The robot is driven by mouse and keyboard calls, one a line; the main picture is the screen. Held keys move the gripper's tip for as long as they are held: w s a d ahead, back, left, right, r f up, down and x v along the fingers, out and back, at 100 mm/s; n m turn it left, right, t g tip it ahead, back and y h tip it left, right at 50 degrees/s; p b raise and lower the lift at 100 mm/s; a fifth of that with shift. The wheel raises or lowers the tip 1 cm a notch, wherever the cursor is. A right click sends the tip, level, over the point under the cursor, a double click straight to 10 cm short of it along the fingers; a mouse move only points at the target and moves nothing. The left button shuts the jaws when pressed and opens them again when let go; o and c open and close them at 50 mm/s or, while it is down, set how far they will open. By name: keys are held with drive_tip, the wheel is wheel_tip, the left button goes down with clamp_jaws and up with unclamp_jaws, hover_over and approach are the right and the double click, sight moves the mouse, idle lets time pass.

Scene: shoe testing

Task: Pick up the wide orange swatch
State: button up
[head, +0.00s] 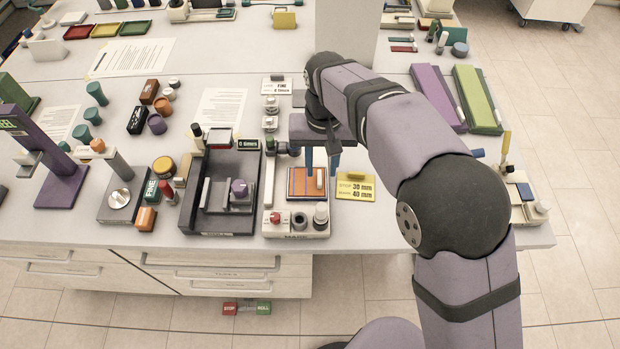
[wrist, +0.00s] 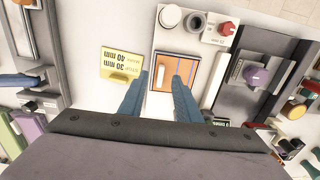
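The wide orange swatch (head: 301,187) lies flat on the white station labelled MARK (head: 271,222), with dark edging and a small pale upright tab (head: 319,179) near its right side. In the wrist view the orange swatch (wrist: 177,72) shows ahead of the fingers, its pale tab (wrist: 160,76) between the two fingertips. My gripper (head: 321,174) points down over the swatch's right part. Its blue fingers are open, one on each side of the tab, as the wrist view also shows (wrist: 162,78). Whether they touch the tab or swatch, I cannot tell.
A yellow card reading 30 mm and 40 mm (head: 356,187) lies just right of the swatch. Knobs (head: 320,214) stand in front of it. A dark grey station with a purple knob (head: 239,187) stands at left. Purple (head: 437,97) and green (head: 477,98) trays lie at back right.

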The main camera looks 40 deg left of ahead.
sight(320, 182)
drive_tip(key=shift+s+a+f+p, duration=0.1)
drive_tip(key=shift+f+p, duration=1.25)
drive_tip(key=shift+f, duration=1.2)
drive_tip(key=shift+c, duration=0.2)
clamp_jaws()
